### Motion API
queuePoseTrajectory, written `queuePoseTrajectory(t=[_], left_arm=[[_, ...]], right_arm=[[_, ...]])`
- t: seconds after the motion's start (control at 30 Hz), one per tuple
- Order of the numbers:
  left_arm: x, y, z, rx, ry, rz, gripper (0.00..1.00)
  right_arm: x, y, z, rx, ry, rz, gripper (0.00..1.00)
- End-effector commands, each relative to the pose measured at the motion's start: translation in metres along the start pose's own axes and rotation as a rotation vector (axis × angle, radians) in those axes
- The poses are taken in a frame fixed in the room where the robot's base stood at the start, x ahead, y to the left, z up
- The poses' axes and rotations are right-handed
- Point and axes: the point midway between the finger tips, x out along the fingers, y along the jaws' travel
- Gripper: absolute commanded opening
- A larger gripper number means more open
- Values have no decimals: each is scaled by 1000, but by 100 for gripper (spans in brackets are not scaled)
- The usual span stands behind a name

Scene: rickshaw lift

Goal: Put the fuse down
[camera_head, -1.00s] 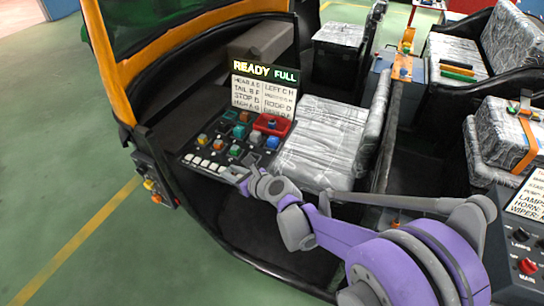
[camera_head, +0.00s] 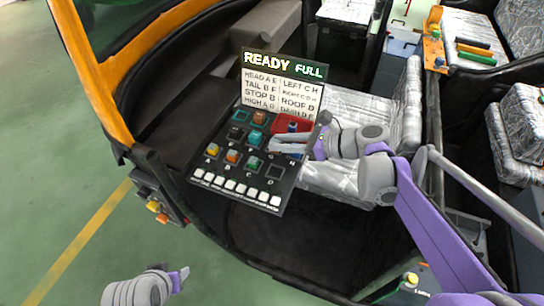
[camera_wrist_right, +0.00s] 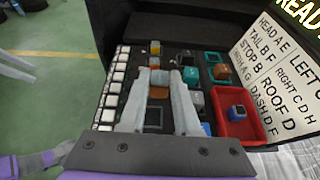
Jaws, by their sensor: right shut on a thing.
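The fuse panel (camera_head: 222,175) is a dark tilted board with coloured square fuses, some empty sockets and a row of white keys. My right gripper (camera_head: 287,145) is over its right part, in front of the red tray (camera_head: 281,124), which holds a blue fuse (camera_head: 292,127). An empty socket (camera_wrist_right: 153,118) shows between the fingers. My left gripper (camera_head: 180,278) is low at the left, away from the panel; its jaw gap is unclear.
A sign (camera_head: 282,88) reading "READY FULL" with a list of letter codes stands behind the panel. A silver-wrapped seat (camera_head: 350,110) is to the right. The orange rickshaw frame (camera_head: 105,80) rises at the left. Green floor (camera_head: 60,180) is free at the left.

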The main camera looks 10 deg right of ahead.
Motion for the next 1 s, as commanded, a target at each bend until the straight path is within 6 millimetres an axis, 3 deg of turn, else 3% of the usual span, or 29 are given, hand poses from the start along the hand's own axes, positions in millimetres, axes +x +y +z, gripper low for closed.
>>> queuePoseTrajectory(t=[0.3,0.63,1.0], left_arm=[[8,0,6,0,-3,0,50],[13,0,9,0,-5,0,50],[14,0,9,0,-6,0,50]], right_arm=[[17,5,-44,-10,1,26,0],[32,4,-81,-9,1,25,0],[35,5,-88,-9,1,24,0]])
